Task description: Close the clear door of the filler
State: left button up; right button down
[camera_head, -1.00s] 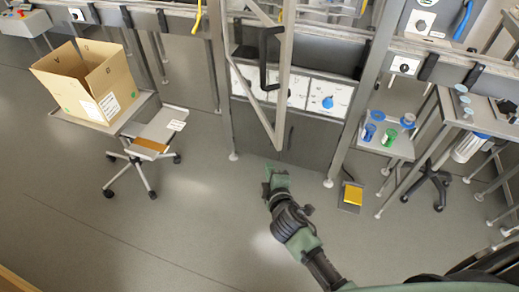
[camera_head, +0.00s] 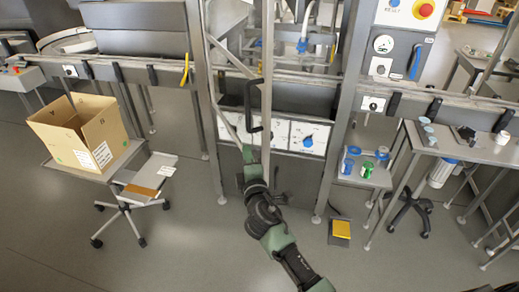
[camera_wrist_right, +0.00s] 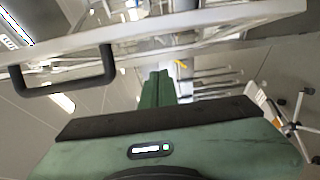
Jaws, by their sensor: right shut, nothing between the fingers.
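The clear door of the filler (camera_head: 267,75) stands swung outward, showing as a pale metal frame with a see-through pane. Its black bar handle (camera_head: 253,106) is on the frame; it also shows in the right wrist view (camera_wrist_right: 68,76). My right gripper (camera_head: 248,154) is shut and empty, just below the handle near the door's lower edge in the head view. In the right wrist view the green fingers (camera_wrist_right: 157,78) are together, below the door frame (camera_wrist_right: 205,24) and right of the handle. I cannot tell whether they touch the door. My left gripper is out of view.
A small table with blue and green cups (camera_head: 364,170) is at the right. A yellow pedal (camera_head: 342,229) lies on the floor.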

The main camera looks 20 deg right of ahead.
aim_at(260, 151)
jog(key=d+p, duration=0.1)
jog(key=d, duration=0.3)
jog(key=shift+w+f, duration=0.1)
